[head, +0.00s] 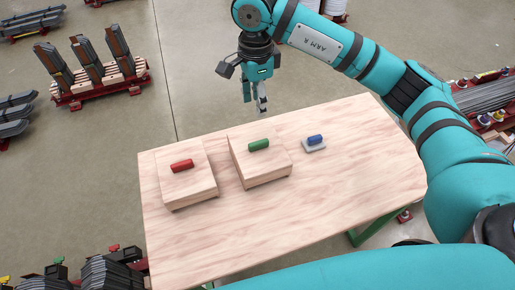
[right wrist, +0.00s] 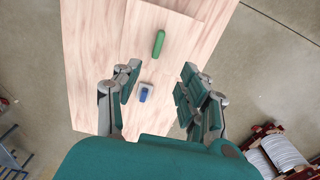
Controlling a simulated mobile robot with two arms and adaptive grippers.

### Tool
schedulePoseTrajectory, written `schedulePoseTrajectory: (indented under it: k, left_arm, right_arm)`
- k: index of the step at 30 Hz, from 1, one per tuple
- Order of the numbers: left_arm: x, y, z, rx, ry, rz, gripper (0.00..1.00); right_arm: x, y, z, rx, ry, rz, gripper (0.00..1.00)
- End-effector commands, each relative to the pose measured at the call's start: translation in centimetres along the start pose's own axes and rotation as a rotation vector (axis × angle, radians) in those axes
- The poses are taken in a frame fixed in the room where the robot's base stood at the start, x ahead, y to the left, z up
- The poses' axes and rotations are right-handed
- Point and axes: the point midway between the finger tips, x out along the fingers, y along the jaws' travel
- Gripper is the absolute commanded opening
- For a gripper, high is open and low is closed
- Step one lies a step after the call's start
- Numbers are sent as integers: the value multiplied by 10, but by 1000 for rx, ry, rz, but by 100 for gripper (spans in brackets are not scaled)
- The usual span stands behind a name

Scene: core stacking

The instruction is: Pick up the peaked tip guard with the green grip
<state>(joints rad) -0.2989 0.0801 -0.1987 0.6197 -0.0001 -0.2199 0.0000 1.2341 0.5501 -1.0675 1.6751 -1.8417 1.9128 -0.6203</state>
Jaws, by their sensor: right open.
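A green grip (head: 258,145) sits on top of a pale wood-coloured block (head: 262,167) in the middle of the table; no peaked shape can be made out. The green grip also shows at the top of the right wrist view (right wrist: 159,43). My right gripper (head: 262,105) is above and beyond the table's far edge in the head view, apart from the green grip. In the right wrist view its two fingers (right wrist: 160,95) are spread wide with nothing held between them. My left gripper is not in view.
A red grip (head: 182,165) tops another wood-coloured block (head: 187,188) to the left. A blue grip (head: 315,139) sits on a small grey piece (head: 314,147) to the right. The wooden table (head: 330,195) is bare at its front and right. Racks (head: 103,88) stand on the floor.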

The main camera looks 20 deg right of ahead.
Motion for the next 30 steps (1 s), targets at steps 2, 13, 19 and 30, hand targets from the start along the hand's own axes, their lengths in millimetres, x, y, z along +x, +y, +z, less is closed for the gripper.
schedulePoseTrajectory:
  k: [2,13,19,30]
  left_arm:
    - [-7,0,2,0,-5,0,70]
    - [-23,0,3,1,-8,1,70]
    - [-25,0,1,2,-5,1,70]
    - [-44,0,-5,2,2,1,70]
  right_arm:
    - [17,2,0,0,-1,7,42]
    - [90,2,2,0,-4,5,42]
    - [105,2,2,-2,-5,3,42]
    - [151,3,1,-2,-7,3,42]
